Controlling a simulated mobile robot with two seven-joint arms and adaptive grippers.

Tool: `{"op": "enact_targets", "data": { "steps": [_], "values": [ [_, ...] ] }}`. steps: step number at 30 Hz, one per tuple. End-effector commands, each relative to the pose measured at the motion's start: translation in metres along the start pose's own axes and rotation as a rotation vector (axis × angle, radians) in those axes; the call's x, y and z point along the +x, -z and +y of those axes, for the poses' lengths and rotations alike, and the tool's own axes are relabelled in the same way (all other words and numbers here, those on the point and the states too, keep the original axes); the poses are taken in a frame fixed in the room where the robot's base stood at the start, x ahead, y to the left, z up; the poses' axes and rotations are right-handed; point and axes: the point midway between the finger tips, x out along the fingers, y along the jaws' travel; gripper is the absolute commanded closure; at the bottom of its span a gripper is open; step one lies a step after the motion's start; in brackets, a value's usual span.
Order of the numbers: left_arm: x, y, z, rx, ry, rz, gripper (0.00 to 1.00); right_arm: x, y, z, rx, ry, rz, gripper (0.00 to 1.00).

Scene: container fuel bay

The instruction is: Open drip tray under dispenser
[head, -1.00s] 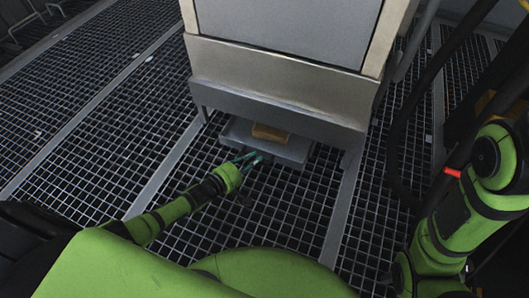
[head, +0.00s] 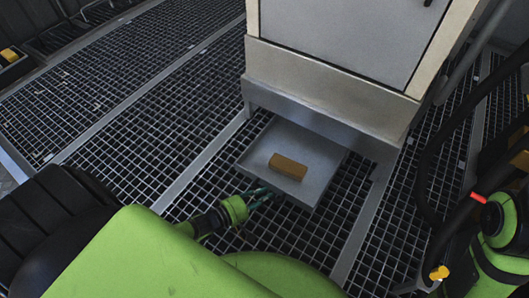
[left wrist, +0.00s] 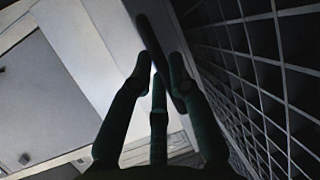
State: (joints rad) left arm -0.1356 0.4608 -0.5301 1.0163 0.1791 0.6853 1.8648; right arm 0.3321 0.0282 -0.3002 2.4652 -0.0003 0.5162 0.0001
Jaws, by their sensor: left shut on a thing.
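The drip tray (head: 318,155) is a shallow grey metal tray low under the dispenser cabinet (head: 345,40). It sticks out well in front of the cabinet, and its inside shows. A yellow-brown block (head: 288,166) lies in it. My left gripper (head: 268,192) is at the tray's front edge, shut on it. In the left wrist view the green fingers (left wrist: 160,75) meet at a dark bar-like part (left wrist: 160,60) along the tray front. The exact grip is partly hidden by the fingers. My right gripper is not in view; only my right arm shows at the right.
The floor is dark metal grating (head: 150,125) with lighter strips (head: 205,160). A dark hose (head: 425,170) hangs right of the cabinet. The grating in front and left of the tray is clear. A yellow object (head: 10,54) is at the far left.

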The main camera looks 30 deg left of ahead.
Motion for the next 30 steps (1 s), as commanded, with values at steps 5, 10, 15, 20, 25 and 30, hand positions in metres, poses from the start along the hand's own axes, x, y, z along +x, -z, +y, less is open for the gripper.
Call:
{"op": "enact_targets", "data": {
  "steps": [5,10,15,20,25,30],
  "values": [
    [0.000,-0.001,0.000,0.003,0.000,-0.002,1.00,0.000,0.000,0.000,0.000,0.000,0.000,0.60],
    [0.000,0.000,0.000,0.002,0.000,-0.002,0.61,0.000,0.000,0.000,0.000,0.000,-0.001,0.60],
    [0.000,0.000,0.000,0.001,0.000,-0.001,0.57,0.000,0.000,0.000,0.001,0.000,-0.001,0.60],
    [0.000,0.000,0.000,0.001,0.000,-0.001,0.57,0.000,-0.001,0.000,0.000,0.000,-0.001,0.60],
    [-0.001,0.000,0.006,0.002,-0.001,-0.001,0.57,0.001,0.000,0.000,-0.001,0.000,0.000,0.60],
    [-0.005,-0.002,0.024,0.002,-0.002,-0.002,0.57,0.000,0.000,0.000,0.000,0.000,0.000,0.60]
  ]
}}
